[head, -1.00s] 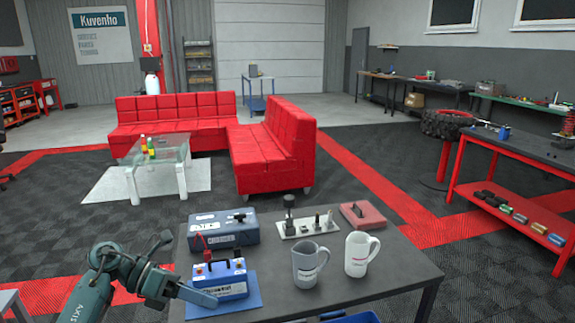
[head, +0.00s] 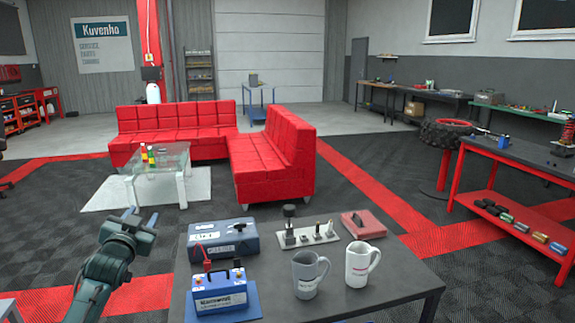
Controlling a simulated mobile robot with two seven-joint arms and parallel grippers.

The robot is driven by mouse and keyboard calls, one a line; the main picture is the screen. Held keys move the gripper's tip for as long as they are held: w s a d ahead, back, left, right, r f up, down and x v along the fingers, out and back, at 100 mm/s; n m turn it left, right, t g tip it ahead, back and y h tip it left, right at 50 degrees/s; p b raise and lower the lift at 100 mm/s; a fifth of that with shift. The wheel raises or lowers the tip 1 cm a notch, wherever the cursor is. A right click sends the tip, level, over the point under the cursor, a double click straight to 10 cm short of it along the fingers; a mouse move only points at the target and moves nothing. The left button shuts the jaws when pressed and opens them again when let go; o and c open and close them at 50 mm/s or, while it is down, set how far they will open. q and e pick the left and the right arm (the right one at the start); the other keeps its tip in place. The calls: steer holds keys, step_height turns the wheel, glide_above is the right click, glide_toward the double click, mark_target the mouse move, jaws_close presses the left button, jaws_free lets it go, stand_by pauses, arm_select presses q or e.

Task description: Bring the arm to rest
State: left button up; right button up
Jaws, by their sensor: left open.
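My left arm comes in from the lower left, beside the left edge of the dark table (head: 400,285). My left gripper (head: 141,216) is raised, its fingers apart, pointing away from me over the floor left of the table. Nothing shows between its fingers. It is apart from the blue battery (head: 220,291) on its blue mat (head: 250,308) and from the blue-grey box (head: 222,239). My right gripper is not in view.
On the table stand a grey mug (head: 308,275), a white mug (head: 360,264), a plate of metal parts (head: 306,236) and a red box (head: 363,224). Beyond are a glass table (head: 160,160) and red sofas (head: 270,165). Floor left of my gripper is clear.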

arm_select(q)
steer(key=s+d+f+g+h, duration=0.2)
steer(key=s+d+f, duration=0.4)
steer(key=f, duration=0.4)
steer(key=s+d+f+g+h, duration=0.1)
steer(key=s+d+f+g, duration=0.1)
steer(key=s+d+f, duration=0.5)
steer(key=s+d+f+g, duration=0.1)
steer(key=s+d+f, duration=0.1)
steer(key=s, duration=0.7)
steer(key=s+d+f+g+h, duration=0.1)
steer(key=s+d+f, duration=0.2)
steer(key=s+f, duration=0.2)
steer(key=s+d+f+g+h, duration=0.1)
steer(key=s+d+f, duration=0.2)
steer(key=s, duration=0.9)
steer(key=shift+s+d+f+g, duration=0.15)
steer(key=shift+s+f+g, duration=0.15)
steer(key=shift+s+f, duration=0.1)
